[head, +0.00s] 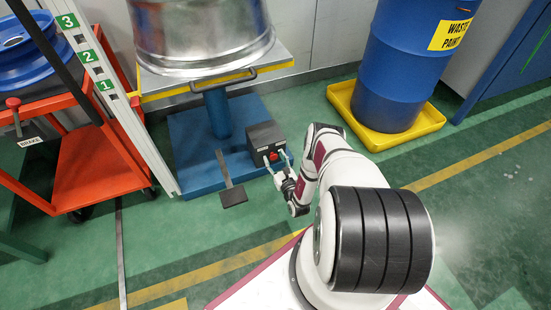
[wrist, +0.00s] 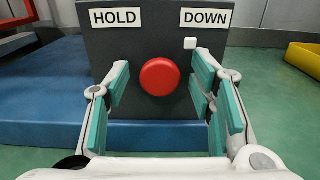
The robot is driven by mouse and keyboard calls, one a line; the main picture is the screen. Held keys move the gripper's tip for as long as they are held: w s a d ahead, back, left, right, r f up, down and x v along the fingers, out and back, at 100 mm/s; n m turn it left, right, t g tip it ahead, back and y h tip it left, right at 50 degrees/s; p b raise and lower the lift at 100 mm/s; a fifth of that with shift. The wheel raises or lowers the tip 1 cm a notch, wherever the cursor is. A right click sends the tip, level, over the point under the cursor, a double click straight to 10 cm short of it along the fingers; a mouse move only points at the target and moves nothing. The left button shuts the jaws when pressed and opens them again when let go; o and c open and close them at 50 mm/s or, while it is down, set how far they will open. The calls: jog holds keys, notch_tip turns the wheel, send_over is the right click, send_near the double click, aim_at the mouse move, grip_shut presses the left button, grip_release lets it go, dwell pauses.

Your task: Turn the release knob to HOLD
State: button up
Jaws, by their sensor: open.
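The release knob (wrist: 160,77) is a round red knob on the front of a dark control box (wrist: 138,45). A HOLD label (wrist: 118,18) is at the box's upper left and a DOWN label (wrist: 205,18) at its upper right. My gripper (head: 279,160) is open in front of the box, seen in the head view. In the wrist view its teal fingers stand left and right of the knob, with gaps on both sides. Nothing is held.
The box stands on a blue base (head: 190,150) beside a blue column under a lift table carrying a metal drum. A pedal (head: 233,197) lies on the floor. An orange cart (head: 95,165) is left; a blue waste drum (head: 405,65) in a yellow tray is right.

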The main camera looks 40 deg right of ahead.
jog(key=c, duration=1.1)
jog(key=shift+n, duration=0.3)
jog(key=n, duration=0.3)
jog(key=shift+n, duration=0.3)
jog(key=n, duration=0.4)
jog(key=shift+a+n, duration=0.1)
jog(key=shift+n, duration=0.2)
jog(key=n, duration=0.4)
jog(key=shift+w+a+f, duration=0.1)
jog(key=shift+n, duration=1.7)
